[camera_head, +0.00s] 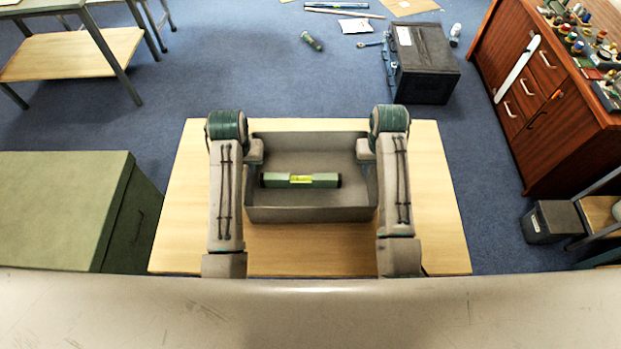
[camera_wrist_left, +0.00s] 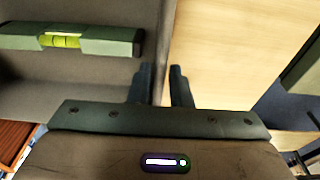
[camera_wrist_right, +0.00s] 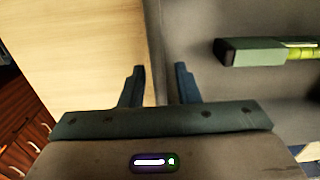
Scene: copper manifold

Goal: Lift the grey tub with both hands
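The grey tub (camera_head: 310,214) sits on the wooden table, with a green spirit level (camera_head: 300,180) lying inside it. My left gripper (camera_head: 254,168) is at the tub's left wall. My right gripper (camera_head: 366,168) is at the tub's right wall. In the right wrist view its fingers (camera_wrist_right: 158,85) are apart on either side of the wall, with a visible gap on the inner side. My forearms hide parts of the tub's sides.
The light wooden table (camera_head: 440,220) is otherwise clear around the tub. A green cabinet (camera_head: 60,205) stands at the left. A wooden drawer unit (camera_head: 530,90) with many small items on top is at the right. A black case (camera_head: 425,65) and loose things lie on the blue floor behind.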

